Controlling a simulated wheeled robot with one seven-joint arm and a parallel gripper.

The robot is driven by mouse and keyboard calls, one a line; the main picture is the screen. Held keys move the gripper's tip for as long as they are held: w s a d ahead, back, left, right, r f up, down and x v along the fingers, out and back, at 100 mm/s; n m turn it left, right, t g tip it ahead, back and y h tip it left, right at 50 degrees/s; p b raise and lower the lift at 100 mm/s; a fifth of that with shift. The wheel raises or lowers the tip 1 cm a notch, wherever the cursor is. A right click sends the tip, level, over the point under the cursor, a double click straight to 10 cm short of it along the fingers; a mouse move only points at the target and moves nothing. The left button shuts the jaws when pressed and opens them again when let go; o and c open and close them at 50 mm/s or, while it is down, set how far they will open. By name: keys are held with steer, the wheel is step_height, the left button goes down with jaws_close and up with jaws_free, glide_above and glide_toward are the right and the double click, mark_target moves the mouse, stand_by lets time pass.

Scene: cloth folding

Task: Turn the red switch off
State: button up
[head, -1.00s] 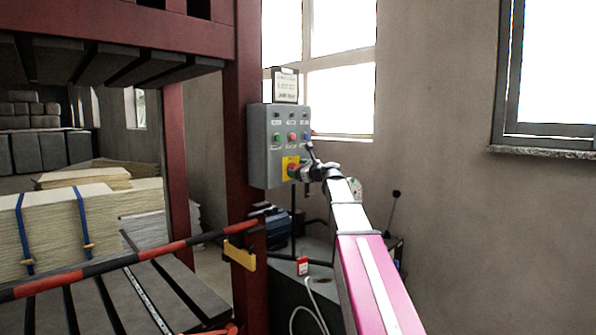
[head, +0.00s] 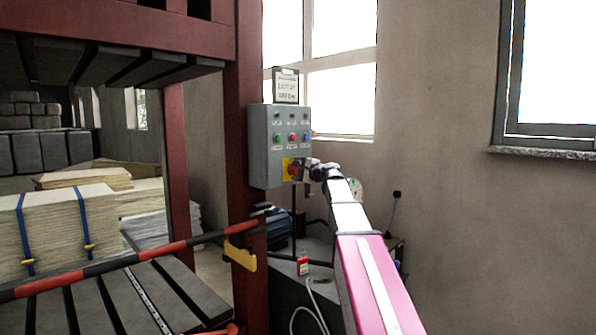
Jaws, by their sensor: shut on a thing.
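A grey control box (head: 262,160) is fixed beside a dark red post. Its front has rows of small buttons, and low on it a yellow plate (head: 287,165) carries the red switch (head: 293,169). My arm reaches up from the lower right, and my gripper (head: 307,167) is at the switch from its right side. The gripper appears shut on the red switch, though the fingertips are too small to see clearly. The switch's right side is partly covered by the gripper.
A framed sign (head: 285,86) stands on top of the box. The red post (head: 247,215) is close on the left, with a red-and-black striped bar (head: 130,260) and a yellow bracket (head: 241,257) below. Wall and windows lie behind; the right side is open.

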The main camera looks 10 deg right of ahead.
steer(key=shift+n, duration=1.2)
steer(key=shift+s, duration=0.1)
steer(key=o, duration=0.9)
steer(key=v, duration=1)
steer(key=shift+s+d, duration=0.15)
steer(key=shift+s, duration=0.15)
steer(key=shift+f, duration=0.15)
